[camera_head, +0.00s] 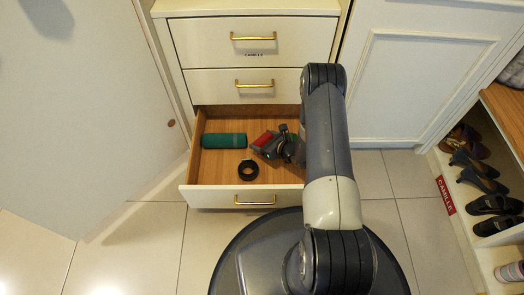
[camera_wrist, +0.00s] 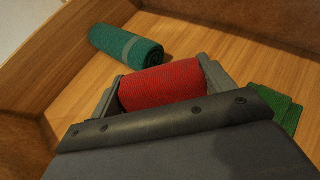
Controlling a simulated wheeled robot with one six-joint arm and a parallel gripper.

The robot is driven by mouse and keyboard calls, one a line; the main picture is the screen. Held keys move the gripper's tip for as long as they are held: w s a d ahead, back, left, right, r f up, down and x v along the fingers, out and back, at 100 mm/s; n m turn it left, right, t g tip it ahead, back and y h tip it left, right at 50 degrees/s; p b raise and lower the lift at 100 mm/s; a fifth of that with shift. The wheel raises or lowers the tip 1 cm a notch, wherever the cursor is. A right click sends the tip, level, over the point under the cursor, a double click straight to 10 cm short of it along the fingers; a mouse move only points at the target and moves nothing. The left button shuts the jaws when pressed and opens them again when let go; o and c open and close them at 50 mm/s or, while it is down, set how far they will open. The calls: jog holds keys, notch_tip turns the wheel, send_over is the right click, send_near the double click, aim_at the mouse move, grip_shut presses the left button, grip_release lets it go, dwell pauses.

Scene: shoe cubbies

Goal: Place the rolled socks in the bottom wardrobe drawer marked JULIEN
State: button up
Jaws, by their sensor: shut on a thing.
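The red roll of knitted fabric (camera_wrist: 160,86), which looks like the rolled socks, is between the two fingers of my gripper (camera_wrist: 158,70). It also shows as a small red patch in the head view (camera_head: 264,139). My gripper (camera_head: 274,147) is shut on it, inside the bottom drawer (camera_head: 230,190), which is pulled open. The roll is low over the wooden floor; I cannot tell whether it touches it. No name is readable on this drawer's front.
A teal roll with a lighter band (camera_head: 223,141) lies at the drawer's back left. A black coiled ring (camera_head: 248,170) lies near the front. Green fabric (camera_wrist: 288,112) lies right of my gripper. A shoe rack (camera_head: 475,185) stands at right, and a white panel (camera_head: 90,100) at left.

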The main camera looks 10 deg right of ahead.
jog(key=shift+f+b, duration=0.9)
jog(key=shift+f, duration=1.55)
jog(key=shift+f, duration=0.15)
jog(key=o, duration=1)
jog(key=shift+r, duration=0.25)
jog(key=p+v, duration=0.3)
jog(key=v, duration=0.3)
jog(key=shift+s+d+r, duration=0.15)
jog(key=shift+s+d, duration=0.05)
jog(key=shift+s+d+r, duration=0.1)
jog(key=shift+s+d, duration=0.1)
jog(key=shift+s, duration=0.15)
